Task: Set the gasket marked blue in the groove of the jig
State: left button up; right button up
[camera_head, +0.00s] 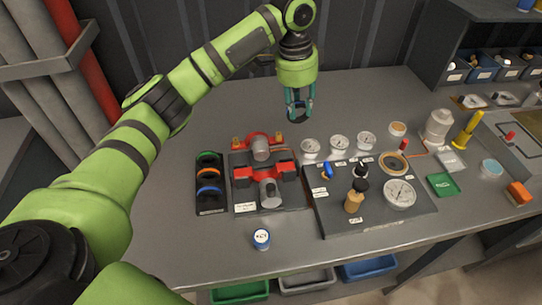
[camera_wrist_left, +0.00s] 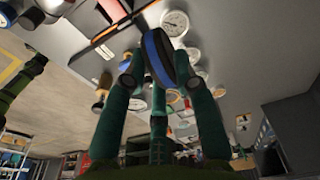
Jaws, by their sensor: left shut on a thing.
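My left gripper (camera_head: 298,112) is above the back middle of the bench, pointing down and shut on a ring. In the left wrist view its fingers (camera_wrist_left: 160,75) pinch a black ring with a blue band, the gasket marked blue (camera_wrist_left: 158,52), held clear of the bench. A black rack (camera_head: 210,210) at the left of the bench shows green, orange and blue arcs; I cannot tell whether the blue one is a ring or a marking. A round tan-rimmed dark piece (camera_head: 393,163) lies at the dark board's back edge; I cannot tell whether it is the jig's groove. My right gripper is not seen.
A red pump (camera_head: 265,172) stands beside the rack. The dark board (camera_head: 330,222) carries a large gauge (camera_head: 399,193) and a wooden-handled tool (camera_head: 355,200). Several small gauges stand behind it. A blue-lidded jar (camera_head: 261,239) stands in front. The back left bench is clear.

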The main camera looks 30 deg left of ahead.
pick_arm(q)
jog(key=s+a+f+p, duration=0.1)
jog(key=s+f, duration=0.2)
jog(key=s+a+f+p, duration=0.1)
jog(key=s+f, duration=0.2)
jog(key=s, duration=0.1)
jog(key=s+a+f+p, duration=0.1)
jog(key=s+f, duration=0.2)
jog(key=shift+s+a+f+p, duration=0.2)
jog(key=shift+a+f+p, duration=0.1)
jog(key=shift+a+p, duration=0.05)
jog(key=shift+f, duration=0.25)
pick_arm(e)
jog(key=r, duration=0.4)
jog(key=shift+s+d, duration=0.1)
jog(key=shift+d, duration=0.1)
pick_arm(q)
jog(key=shift+f, duration=0.15)
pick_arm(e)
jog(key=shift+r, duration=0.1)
pick_arm(q)
jog(key=shift+f, duration=0.45)
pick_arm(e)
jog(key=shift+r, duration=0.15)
pick_arm(q)
jog(key=o, duration=0.9)
jog(key=shift+o, duration=0.2)
